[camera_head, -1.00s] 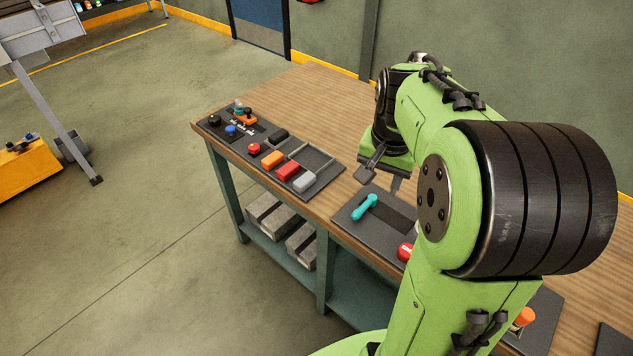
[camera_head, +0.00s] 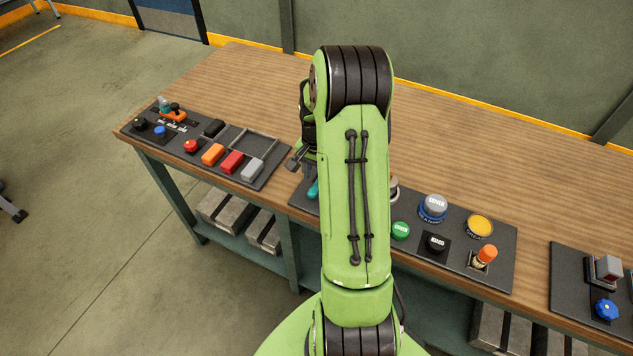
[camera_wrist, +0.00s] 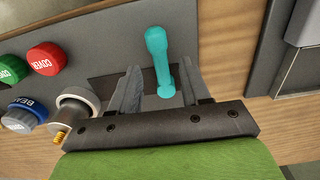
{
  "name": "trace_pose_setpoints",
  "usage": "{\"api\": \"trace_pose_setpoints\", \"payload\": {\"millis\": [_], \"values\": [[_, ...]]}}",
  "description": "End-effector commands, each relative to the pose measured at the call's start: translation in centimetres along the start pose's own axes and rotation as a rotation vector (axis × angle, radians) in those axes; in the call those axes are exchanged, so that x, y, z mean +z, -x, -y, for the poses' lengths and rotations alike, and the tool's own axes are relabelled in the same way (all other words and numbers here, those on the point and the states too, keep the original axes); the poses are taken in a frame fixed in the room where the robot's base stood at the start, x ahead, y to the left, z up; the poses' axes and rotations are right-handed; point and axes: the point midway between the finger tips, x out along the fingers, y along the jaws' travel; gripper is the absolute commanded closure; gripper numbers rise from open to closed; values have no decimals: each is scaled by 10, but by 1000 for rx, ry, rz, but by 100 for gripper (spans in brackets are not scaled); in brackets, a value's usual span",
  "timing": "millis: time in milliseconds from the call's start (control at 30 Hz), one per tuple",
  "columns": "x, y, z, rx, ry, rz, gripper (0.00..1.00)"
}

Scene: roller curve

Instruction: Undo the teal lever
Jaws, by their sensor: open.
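The teal lever (camera_wrist: 158,52) shows in the wrist view, with a rounded knob at the top and a stem running down to a pivot on a dark grey panel. My gripper (camera_wrist: 161,68) is open, with one finger on each side of the lever's stem. The fingers look apart from the stem, and I cannot tell how high they are above the panel. In the head view only a sliver of the teal lever (camera_head: 313,190) shows; my arm hides the rest. Part of my gripper (camera_head: 296,160) shows just above it.
Left of the arm, a panel carries orange, red and grey blocks (camera_head: 231,161) beside an empty tray (camera_head: 256,140). Right of it are a green button (camera_head: 400,230), a black button (camera_head: 437,243) and an orange-topped switch (camera_head: 485,256). The bench's back (camera_head: 240,85) is clear.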

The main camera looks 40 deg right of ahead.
Motion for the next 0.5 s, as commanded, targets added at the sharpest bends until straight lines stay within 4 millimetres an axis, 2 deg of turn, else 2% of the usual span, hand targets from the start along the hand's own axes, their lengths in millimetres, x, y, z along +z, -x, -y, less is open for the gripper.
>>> {"api": "trace_pose_setpoints", "payload": {"millis": [33, 167, 433, 467, 500], "values": [[0, -11, 0, 1, 0, 3, 53], [0, -24, 0, 0, 1, 1, 53], [0, -27, 0, -1, 1, -1, 53], [0, -27, 0, -1, 1, -1, 55], [0, -27, 0, -1, 1, -1, 61]]}}
